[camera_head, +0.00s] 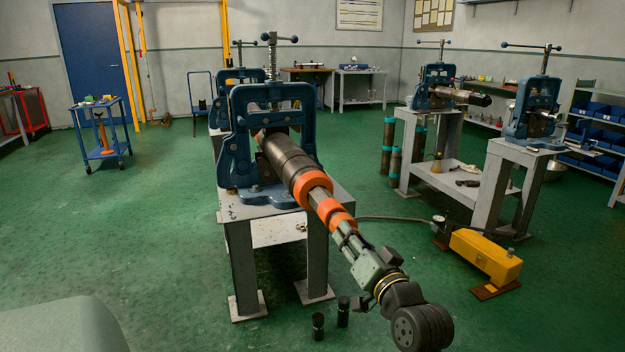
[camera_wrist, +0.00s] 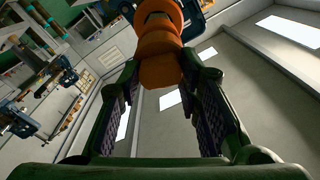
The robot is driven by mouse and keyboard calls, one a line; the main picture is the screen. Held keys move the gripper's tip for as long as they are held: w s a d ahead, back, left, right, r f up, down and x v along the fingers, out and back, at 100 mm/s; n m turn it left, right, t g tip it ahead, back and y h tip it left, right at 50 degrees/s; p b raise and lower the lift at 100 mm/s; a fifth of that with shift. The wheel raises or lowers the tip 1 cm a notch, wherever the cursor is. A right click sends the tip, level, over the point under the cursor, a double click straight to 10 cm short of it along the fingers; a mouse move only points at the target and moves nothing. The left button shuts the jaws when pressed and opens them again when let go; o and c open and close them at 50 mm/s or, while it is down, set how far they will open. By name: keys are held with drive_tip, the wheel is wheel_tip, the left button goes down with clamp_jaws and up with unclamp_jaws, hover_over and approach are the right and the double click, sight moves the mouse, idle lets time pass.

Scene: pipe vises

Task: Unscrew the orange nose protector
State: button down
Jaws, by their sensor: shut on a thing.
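The orange nose protector (camera_head: 329,208) is at the near end of a dark pipe-like tool (camera_head: 287,163), which slants down out of a blue vise (camera_head: 268,130). A separate thicker orange ring (camera_head: 311,187) sits further up the tool. My gripper (camera_head: 343,229) reaches the protector's lower end from the lower right, in line with the tool, and is shut on it. In the wrist view the protector (camera_wrist: 160,62) fills the space between the tips of my two dark fingers (camera_wrist: 162,78). The exact contact of the pads is partly hidden.
The vise stands on a grey metal table (camera_head: 240,208). Two small black cylinders (camera_head: 331,320) stand on the floor below. A yellow pump (camera_head: 486,254) with a hose is to the right. More vises on stands (camera_head: 533,110) are behind it. The green floor at left is open.

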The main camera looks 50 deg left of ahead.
drive_tip(key=shift+a+f, duration=0.1)
drive_tip(key=shift+f, duration=0.05)
drive_tip(key=shift+s+n+g+b, duration=0.1)
drive_tip(key=shift+n+g+b, duration=0.4)
drive_tip(key=shift+n+b, duration=6.2)
drive_tip(key=shift+n+p, duration=0.7)
drive_tip(key=shift+p, duration=0.05)
drive_tip(key=c, duration=1.2)
unclamp_jaws()
drive_tip(key=shift+c, duration=0.2)
